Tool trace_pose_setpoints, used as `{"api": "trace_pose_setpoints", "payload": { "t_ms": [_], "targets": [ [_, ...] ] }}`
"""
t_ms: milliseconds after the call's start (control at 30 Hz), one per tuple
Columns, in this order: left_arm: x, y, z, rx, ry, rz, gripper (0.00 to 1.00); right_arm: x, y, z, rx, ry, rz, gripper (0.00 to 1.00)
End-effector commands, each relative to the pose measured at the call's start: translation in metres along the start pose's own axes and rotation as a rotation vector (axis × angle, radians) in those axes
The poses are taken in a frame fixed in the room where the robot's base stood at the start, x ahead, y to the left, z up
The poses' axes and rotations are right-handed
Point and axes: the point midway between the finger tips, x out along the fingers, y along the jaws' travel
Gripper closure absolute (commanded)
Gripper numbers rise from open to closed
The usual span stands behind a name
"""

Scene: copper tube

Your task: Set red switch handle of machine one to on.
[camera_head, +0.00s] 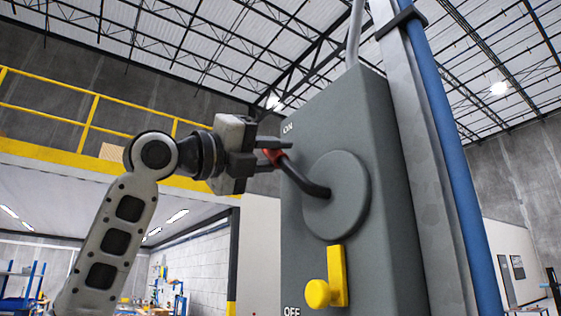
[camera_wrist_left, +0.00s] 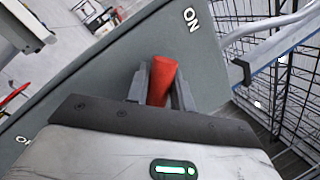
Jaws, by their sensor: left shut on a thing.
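The red switch handle (camera_head: 270,156) is at the end of a dark bent lever on a round grey disc (camera_head: 338,195). The disc is on the front of a grey switch box (camera_head: 370,110), marked ON at its upper left and OFF at its lower left. The lever points up and left, with the handle a little below the ON mark. My left gripper (camera_head: 273,152) is shut on the red handle. In the left wrist view the red handle (camera_wrist_left: 161,80) sits between the two fingers (camera_wrist_left: 162,88), with ON beyond it. My right gripper is not in view.
A yellow knob and bracket (camera_head: 335,285) stick out of the box below the disc. A grey post and blue pipe (camera_head: 450,150) run up the box's right side. A yellow railing (camera_head: 90,118) is far behind on the left. Open space lies left of the box.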

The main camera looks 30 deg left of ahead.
Motion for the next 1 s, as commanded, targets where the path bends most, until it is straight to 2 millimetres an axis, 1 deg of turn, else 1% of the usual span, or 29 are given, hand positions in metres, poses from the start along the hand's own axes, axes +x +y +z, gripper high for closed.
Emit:
{"api": "trace_pose_setpoints", "payload": {
  "t_ms": [500,533,600,867,1000],
  "targets": [
    [-0.0024,-0.0029,0.0012,0.025,0.000,-0.003,1.00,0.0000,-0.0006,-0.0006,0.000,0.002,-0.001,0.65],
    [-0.0024,-0.0029,0.0012,0.025,0.000,-0.003,0.71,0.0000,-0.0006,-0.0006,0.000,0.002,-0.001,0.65],
    [-0.0023,-0.0027,0.0012,0.025,0.000,-0.002,0.55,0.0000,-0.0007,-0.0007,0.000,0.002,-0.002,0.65],
    [-0.0024,-0.0017,0.0012,0.021,0.000,0.000,0.55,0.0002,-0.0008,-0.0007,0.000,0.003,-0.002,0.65],
    [-0.0112,-0.0007,0.0010,0.020,-0.002,-0.001,0.55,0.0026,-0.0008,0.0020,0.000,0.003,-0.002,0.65]
  ]
}}
